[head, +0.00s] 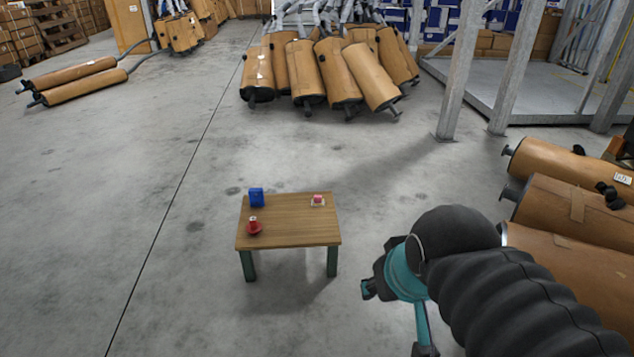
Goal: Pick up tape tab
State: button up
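A small wooden table (289,232) with green legs stands on the floor left of my arm. On it are a blue block-like object (256,197) at the back left, a red round object (253,227) with a pale top at the front left, and a small pink piece on a white base (318,200) at the back right. I cannot tell which of these, if any, is the tape tab. My gripper (370,288) is right of the table and apart from it. Its fingers are small and mostly hidden, so its opening is unclear.
Wrapped brown mufflers (572,207) lie at the right, close to my arm. More mufflers (325,75) lean in a cluster at the back, and two (75,80) lie at the back left. Grey metal posts (462,70) stand at the back right. The floor around the table is clear.

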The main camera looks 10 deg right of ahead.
aim_at(317, 201)
jog(key=z, duration=0.3)
jog(key=i, duration=1.8)
jog(key=z, duration=0.3)
